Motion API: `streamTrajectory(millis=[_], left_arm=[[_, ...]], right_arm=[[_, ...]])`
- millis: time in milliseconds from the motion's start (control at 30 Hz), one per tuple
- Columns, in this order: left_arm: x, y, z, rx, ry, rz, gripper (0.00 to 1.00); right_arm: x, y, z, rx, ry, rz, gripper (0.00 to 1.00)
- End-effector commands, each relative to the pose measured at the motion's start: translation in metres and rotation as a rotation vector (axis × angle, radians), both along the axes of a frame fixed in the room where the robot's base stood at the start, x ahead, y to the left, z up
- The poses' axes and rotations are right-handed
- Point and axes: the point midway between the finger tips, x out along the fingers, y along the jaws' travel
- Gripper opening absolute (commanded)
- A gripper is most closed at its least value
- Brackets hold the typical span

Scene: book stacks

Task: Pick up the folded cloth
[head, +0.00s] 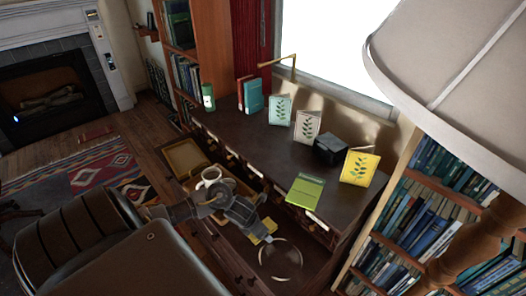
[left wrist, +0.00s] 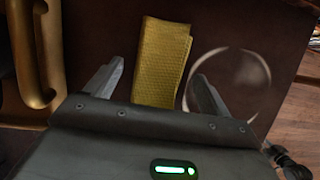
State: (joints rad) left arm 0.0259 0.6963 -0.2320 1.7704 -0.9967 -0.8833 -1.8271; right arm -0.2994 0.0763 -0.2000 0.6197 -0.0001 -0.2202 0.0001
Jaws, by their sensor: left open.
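The folded cloth (left wrist: 162,62) is yellow and lies flat on a dark brown surface in the left wrist view. It also shows in the head view (head: 262,231), just past my left gripper. My left gripper (left wrist: 155,88) is open, with one finger on each side of the cloth's near part. In the head view my left gripper (head: 256,214) reaches in from the left, over the lower surface. The near end of the cloth is hidden behind the gripper body. My right gripper is not in view.
A wooden tray (head: 187,158) and a white mug (head: 210,174) stand to the left. A green book (head: 305,191) juts over the upper shelf's edge. A lampshade (head: 455,60) hangs at right.

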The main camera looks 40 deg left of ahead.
Motion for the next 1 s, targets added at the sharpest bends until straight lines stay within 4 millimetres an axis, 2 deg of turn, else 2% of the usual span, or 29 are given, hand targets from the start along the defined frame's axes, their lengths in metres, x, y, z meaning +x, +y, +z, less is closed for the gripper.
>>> streamTrajectory(millis=[100,300,667,1000], left_arm=[[0.0028,-0.0001,-0.0062,0.0,-0.001,0.0,0.82],[0.003,0.0,-0.0062,0.001,-0.001,-0.001,0.82],[0.0029,0.0,-0.006,0.001,-0.001,0.0,0.36],[0.0031,0.0,-0.0052,0.001,-0.001,-0.001,0.34]], right_arm=[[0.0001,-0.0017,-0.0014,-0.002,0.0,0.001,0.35],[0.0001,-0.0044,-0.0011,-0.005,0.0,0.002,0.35],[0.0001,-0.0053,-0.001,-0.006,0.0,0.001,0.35],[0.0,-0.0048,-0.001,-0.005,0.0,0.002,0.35]])
